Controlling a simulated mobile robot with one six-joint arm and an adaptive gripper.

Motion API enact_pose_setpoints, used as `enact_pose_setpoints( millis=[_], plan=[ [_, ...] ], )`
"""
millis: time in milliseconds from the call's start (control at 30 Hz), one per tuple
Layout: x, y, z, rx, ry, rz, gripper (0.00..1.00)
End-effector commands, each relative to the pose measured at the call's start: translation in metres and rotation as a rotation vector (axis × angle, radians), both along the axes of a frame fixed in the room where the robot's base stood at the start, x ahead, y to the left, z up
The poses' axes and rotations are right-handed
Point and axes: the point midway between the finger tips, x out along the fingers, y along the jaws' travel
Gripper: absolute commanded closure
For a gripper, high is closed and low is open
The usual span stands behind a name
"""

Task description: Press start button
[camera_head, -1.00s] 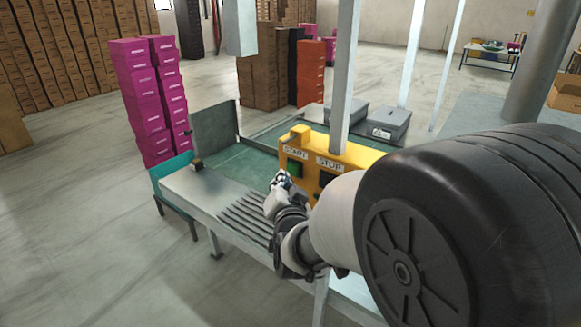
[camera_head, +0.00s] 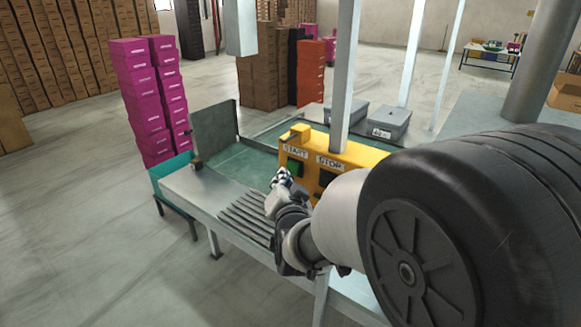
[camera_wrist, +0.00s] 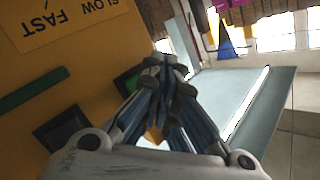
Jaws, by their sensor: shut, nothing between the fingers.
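The yellow control box (camera_head: 350,152) stands on the line, with START and STOP labels on its face. The green start button (camera_head: 295,168) sits under the START label, and a dark button (camera_head: 327,178) sits under STOP. My gripper (camera_head: 282,177) is shut and empty, its fingertips just in front of and slightly below the green button. In the wrist view my gripper (camera_wrist: 166,66) partly covers the green button (camera_wrist: 127,81), and the dark button (camera_wrist: 62,126) shows to its left. I cannot tell whether the fingertips touch the green button.
A grey metal table (camera_head: 205,188) with a slotted section lies below my gripper. A grey post (camera_head: 345,75) rises by the box. Grey bins (camera_head: 388,124) stand behind it. Pink box stacks (camera_head: 145,105) stand at the left. The floor at the lower left is clear.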

Motion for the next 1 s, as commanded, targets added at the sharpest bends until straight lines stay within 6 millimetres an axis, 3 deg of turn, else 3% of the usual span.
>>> enact_pose_setpoints(
  millis=[1000],
  plan=[
    [0.0087,-0.0068,-0.0001,0.0,-0.001,-0.001,1.0]
  ],
)
